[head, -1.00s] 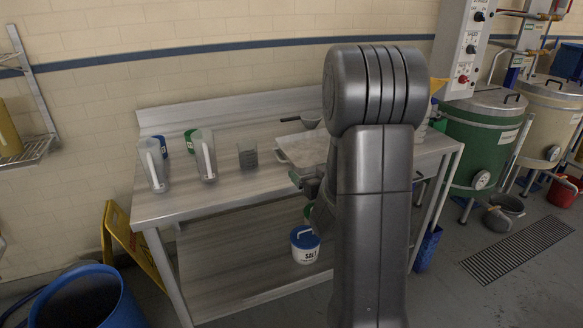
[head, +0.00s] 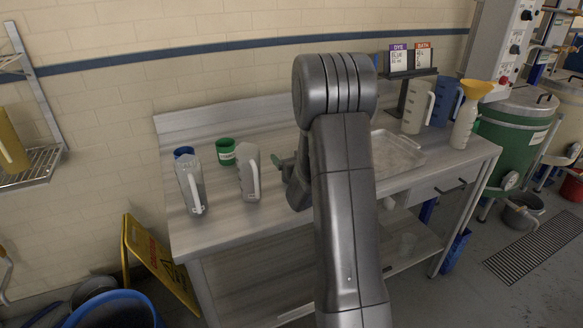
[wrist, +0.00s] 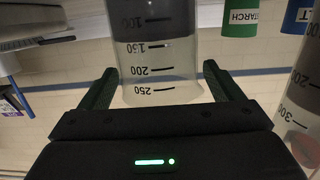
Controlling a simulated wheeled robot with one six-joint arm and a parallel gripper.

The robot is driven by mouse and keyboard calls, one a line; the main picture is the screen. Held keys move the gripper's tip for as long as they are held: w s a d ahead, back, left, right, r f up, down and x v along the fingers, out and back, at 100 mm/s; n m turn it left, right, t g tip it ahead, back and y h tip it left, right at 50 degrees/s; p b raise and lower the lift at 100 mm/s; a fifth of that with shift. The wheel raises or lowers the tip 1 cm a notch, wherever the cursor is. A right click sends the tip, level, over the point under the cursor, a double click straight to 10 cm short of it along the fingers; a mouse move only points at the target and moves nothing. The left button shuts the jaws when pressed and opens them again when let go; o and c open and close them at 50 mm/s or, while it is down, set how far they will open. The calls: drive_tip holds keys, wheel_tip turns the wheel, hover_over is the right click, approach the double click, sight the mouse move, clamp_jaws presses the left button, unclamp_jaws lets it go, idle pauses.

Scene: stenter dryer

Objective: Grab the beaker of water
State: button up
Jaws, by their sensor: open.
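The clear beaker (wrist: 158,55) has dark measuring marks and a grey liquid-like band. It appears upside down in the wrist view, between the two green fingers of my gripper (wrist: 158,80). The fingers are open, with a visible gap on each side of the beaker's lower part. In the head view my gripper (head: 284,163) is low over the bench, mostly behind my arm.
On the bench (head: 225,225), two clear jugs (head: 191,188) (head: 249,175) stand left of my gripper, with a green starch tub (head: 226,152) and a blue-lidded tub (head: 184,153) behind. A tray (head: 396,152), jugs (head: 415,105) and a yellow-topped bottle (head: 466,120) are right.

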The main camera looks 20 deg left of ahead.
drive_tip(key=shift+x, duration=0.85)
drive_tip(key=c, duration=1.1)
drive_tip(key=shift+c, duration=0.4)
drive_tip(key=shift+r, duration=0.2)
